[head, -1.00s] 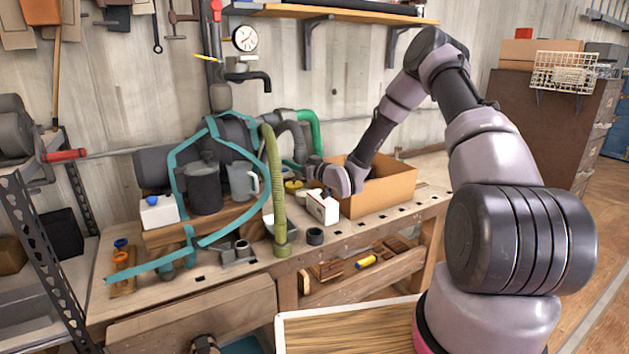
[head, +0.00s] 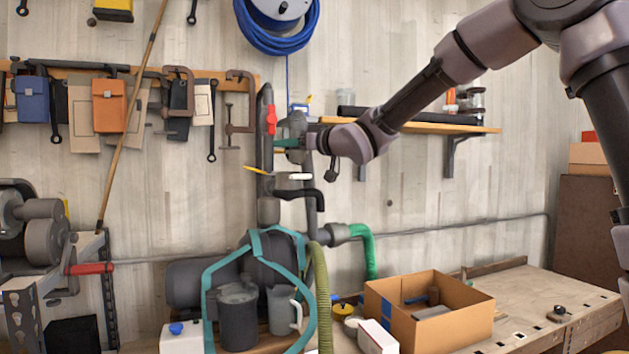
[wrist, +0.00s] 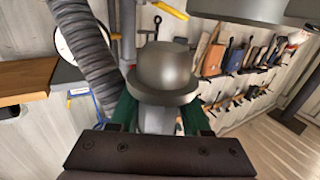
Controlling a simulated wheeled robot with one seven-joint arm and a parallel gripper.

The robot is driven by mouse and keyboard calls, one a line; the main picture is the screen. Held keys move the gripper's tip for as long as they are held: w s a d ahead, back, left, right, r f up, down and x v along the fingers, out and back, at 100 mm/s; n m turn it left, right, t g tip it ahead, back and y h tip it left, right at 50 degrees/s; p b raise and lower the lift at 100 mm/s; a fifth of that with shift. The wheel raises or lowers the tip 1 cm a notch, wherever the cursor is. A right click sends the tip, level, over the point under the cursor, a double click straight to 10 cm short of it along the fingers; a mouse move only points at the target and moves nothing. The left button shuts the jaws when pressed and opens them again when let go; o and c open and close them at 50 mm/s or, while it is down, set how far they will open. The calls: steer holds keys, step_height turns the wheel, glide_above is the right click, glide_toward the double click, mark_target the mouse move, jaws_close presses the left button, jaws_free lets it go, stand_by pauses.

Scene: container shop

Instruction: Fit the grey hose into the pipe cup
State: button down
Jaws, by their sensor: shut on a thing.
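The grey hose (head: 312,213) rises from beside the pump towards my gripper (head: 290,143) in the head view. In the wrist view the ribbed hose (wrist: 82,50) runs along the left. There my gripper (wrist: 160,117) has its green fingers shut on a smooth grey end piece, which I take for the hose's end. Its wide, rounded grey part stands out ahead of the fingers. In the head view my gripper is high at the wall, close beside the upright pipe (head: 265,130). A dark grey cup-shaped end (head: 268,210) is lower on this pipe; I cannot tell whether it is the pipe cup.
A red-handled valve (head: 271,120) and a black elbow pipe (head: 303,193) are close to my gripper. The wall shelf (head: 470,128) lies to its right. Below are the green hose (head: 369,252), a teal strap (head: 208,290) and a cardboard box (head: 450,325).

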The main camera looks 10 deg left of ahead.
steer(key=s+a+r, duration=0.1)
steer(key=s+r, duration=0.3)
steer(key=r, duration=0.1)
steer(key=shift+a+f, duration=0.15)
steer(key=shift+f, duration=3.1)
steer(key=shift+f, duration=1.4)
steer(key=shift+c, duration=1.4)
jaws_free()
steer(key=v, duration=1)
steer(key=shift+d, duration=0.4)
steer(key=shift+s, duration=0.1)
